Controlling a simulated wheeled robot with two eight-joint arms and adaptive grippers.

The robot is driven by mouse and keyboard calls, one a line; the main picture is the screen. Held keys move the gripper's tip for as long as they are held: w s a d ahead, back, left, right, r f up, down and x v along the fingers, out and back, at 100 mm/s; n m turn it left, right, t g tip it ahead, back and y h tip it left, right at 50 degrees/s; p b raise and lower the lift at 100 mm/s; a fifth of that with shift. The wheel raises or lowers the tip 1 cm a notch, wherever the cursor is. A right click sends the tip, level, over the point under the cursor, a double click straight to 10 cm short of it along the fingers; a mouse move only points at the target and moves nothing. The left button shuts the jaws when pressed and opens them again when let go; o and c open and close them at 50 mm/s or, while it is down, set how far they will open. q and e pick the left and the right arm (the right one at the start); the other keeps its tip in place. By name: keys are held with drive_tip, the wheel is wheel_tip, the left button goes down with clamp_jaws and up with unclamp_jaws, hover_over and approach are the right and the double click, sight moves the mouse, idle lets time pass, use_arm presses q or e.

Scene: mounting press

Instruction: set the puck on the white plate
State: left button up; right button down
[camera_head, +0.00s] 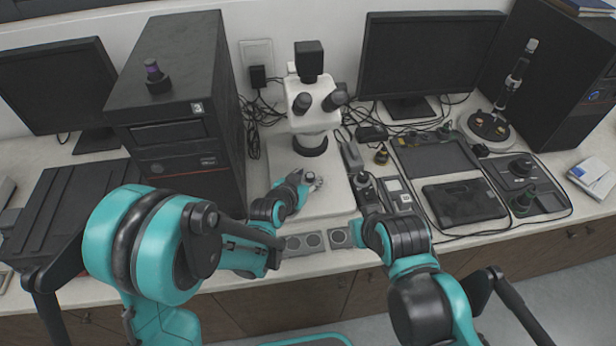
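The white plate (335,199) is the flat pale base under the microscope (311,100), in the middle of the bench. My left gripper (312,181) is low over this plate, pointing right. A small greyish piece shows at its fingertips; it may be the puck or part of the fingers, and I cannot tell which. Whether the fingers are shut on it is too small to see. My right gripper (364,183) is just right of the plate, beside long grey boxes. Its fingers are dark and their opening is unclear.
Square tiles with round grey faces (340,238) lie along the bench front. A black tower (175,110) stands left, with a small purple-banded cylinder (156,77) on top. Dark trays (463,201) and small knobbed items fill the right. The plate's front is bare.

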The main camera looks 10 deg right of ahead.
use_arm(q)
drive_tip(key=shift+r, duration=0.15)
drive_tip(key=shift+s+a+r+p, duration=0.2)
drive_tip(key=shift+s+r+p, duration=0.05)
drive_tip(key=shift+p, duration=0.1)
drive_tip(key=p+v, duration=0.2)
drive_tip(key=v, duration=0.9)
drive_tip(key=shift+s+p, duration=0.15)
drive_tip(key=shift+p, duration=0.25)
drive_tip(key=shift+a+f, duration=0.1)
